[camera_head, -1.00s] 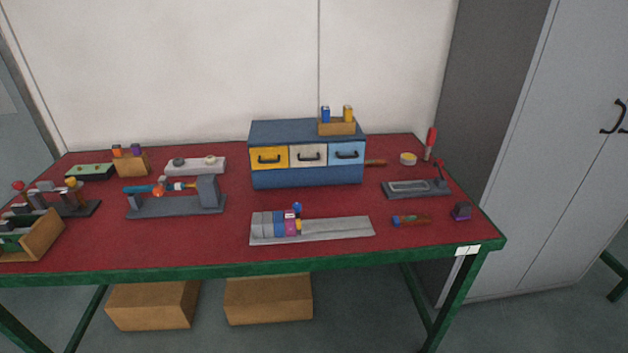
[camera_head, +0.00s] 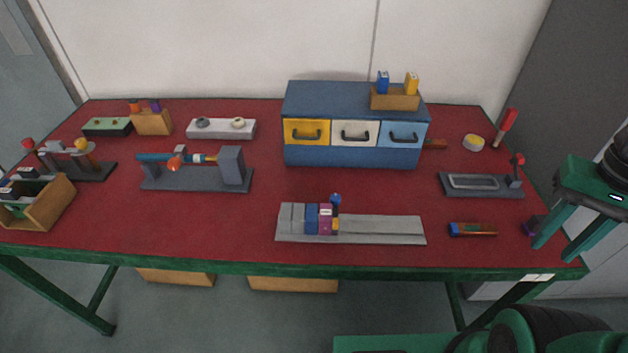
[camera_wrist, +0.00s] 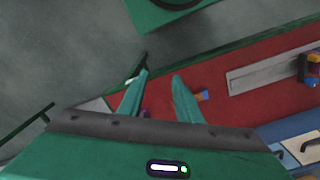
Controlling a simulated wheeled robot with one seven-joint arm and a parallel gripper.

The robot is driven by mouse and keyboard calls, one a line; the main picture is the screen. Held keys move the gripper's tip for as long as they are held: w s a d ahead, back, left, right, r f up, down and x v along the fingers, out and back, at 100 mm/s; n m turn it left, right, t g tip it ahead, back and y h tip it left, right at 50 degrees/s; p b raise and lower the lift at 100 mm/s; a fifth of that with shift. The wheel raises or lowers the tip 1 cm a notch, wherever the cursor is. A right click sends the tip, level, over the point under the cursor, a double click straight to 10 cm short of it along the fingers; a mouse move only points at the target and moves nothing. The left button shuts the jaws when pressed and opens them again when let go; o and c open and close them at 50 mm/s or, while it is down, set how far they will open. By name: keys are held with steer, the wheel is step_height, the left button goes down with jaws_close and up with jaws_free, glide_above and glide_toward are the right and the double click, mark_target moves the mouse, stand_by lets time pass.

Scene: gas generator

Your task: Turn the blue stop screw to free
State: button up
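The blue stop screw (camera_head: 335,198) shows as a small round blue knob above the yellow piece at the right end of a row of blocks. The row sits on the left part of a long grey rail (camera_head: 385,230) near the table's front edge. In the wrist view the rail (camera_wrist: 262,75) lies at the right, with the block end at the picture edge. My gripper (camera_head: 557,240) is at the table's right front corner, well right of the screw. Its two green fingers (camera_wrist: 160,75) are apart with nothing between them. I cannot tell which way the screw is turned.
A blue drawer cabinet (camera_head: 355,103) stands behind the rail. Red table surface is clear in front of the cabinet.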

steer(key=shift+w+d, duration=0.15)
steer(key=shift+w, duration=0.05)
steer(key=shift+o, duration=0.6)
steer(key=shift+o, duration=0.4)
steer(key=shift+s+r, duration=0.2)
steer(key=shift+s, duration=0.1)
steer(key=w+a+r+m, duration=0.2)
steer(key=w+a, duration=0.5)
steer(key=w, duration=0.3)
steer(key=m, duration=0.3)
glide_toward(336, 197)
step_height(336, 197, down, 8)
steer(key=shift+s+f, duration=0.1)
